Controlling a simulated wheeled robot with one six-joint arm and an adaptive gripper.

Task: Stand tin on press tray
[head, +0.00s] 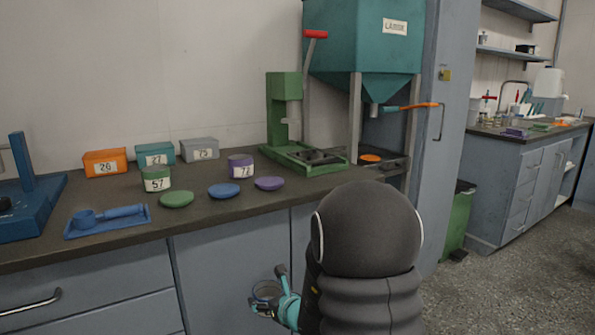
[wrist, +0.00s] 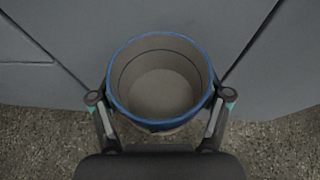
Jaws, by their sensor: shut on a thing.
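My gripper (wrist: 160,118) is shut on an open tin with a blue rim (wrist: 160,122), one finger on each side. The tin looks empty inside. In the head view my gripper (head: 270,292) holds the tin (head: 264,291) low in front of the cabinet doors, below the worktop, partly hidden by its fingers. The green press (head: 284,105) with a red-ended lever stands at the back of the worktop. Its green tray (head: 298,160), with a dark plate on it, lies at its foot, well above and apart from my gripper.
Tins 57 (head: 156,179) and 72 (head: 241,167) stand on the worktop (head: 110,243). Green (head: 177,199), blue (head: 224,190) and purple (head: 270,183) lids lie before them. A teal hopper (head: 360,50) stands right of the press. A blue tray with a scoop (head: 107,219) lies left.

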